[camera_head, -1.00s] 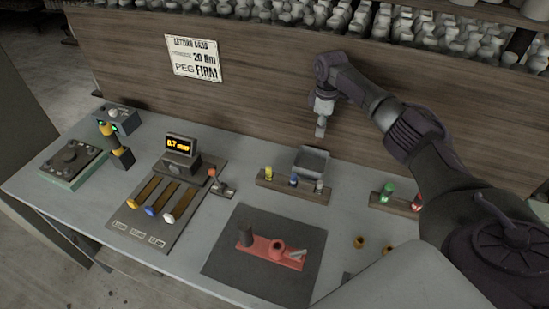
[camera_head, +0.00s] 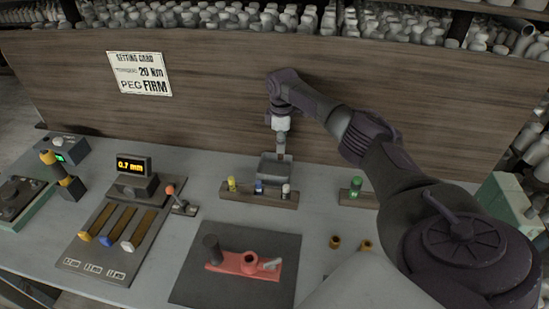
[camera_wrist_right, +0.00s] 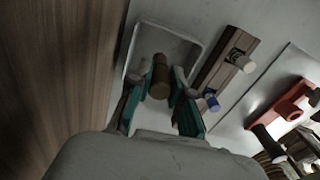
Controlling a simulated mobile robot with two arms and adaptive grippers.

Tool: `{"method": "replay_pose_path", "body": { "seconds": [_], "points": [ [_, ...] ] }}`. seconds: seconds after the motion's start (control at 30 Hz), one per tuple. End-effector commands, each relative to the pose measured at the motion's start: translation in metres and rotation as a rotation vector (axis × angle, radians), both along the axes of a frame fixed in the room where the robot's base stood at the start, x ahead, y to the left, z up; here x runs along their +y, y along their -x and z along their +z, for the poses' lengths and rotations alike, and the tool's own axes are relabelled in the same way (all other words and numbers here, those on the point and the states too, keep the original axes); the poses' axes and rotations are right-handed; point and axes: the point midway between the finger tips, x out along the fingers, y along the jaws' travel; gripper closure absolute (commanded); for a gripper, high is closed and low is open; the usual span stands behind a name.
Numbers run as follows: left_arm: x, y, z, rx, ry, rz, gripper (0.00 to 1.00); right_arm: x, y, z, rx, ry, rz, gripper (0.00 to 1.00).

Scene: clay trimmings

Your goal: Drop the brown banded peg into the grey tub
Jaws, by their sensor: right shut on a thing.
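The brown banded peg (camera_wrist_right: 160,76) is held between the teal-lined fingers of my right gripper (camera_wrist_right: 161,92) in the right wrist view. In the head view my right gripper (camera_head: 281,148) points down over the grey tub (camera_head: 268,168), and only a small brown bit of the peg shows at its tips. In the wrist view the peg overlaps the tub's opening (camera_wrist_right: 140,42). I cannot tell exactly how far the peg's lower end is from the tub floor. My left gripper is out of view.
A wooden rack (camera_head: 247,194) with yellow, blue and white-topped pegs stands just in front of the tub. A dark mat (camera_head: 225,287) with a red fixture (camera_head: 240,263) lies nearer. The wooden back panel (camera_head: 215,110) rises close behind the tub.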

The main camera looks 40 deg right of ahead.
Motion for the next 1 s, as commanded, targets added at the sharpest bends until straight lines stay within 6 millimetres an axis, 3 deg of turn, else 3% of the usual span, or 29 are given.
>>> {"method": "replay_pose_path", "body": {
  "seconds": [0.07,0.1,0.27,0.67,1.0],
  "points": [
    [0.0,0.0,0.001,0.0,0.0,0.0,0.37,0.0,0.0,0.001,-0.001,0.0,0.0,1.0],
    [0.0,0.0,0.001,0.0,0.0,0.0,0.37,0.0,0.0,0.001,-0.001,0.0,0.0,0.75],
    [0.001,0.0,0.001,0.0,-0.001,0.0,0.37,0.0,0.0,0.001,-0.001,-0.001,0.0,0.51],
    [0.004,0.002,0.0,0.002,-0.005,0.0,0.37,0.0,-0.001,0.009,-0.002,-0.001,0.001,0.51],
    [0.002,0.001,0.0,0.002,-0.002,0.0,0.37,0.0,-0.001,0.076,-0.005,-0.001,0.0,0.51]
  ]
}}
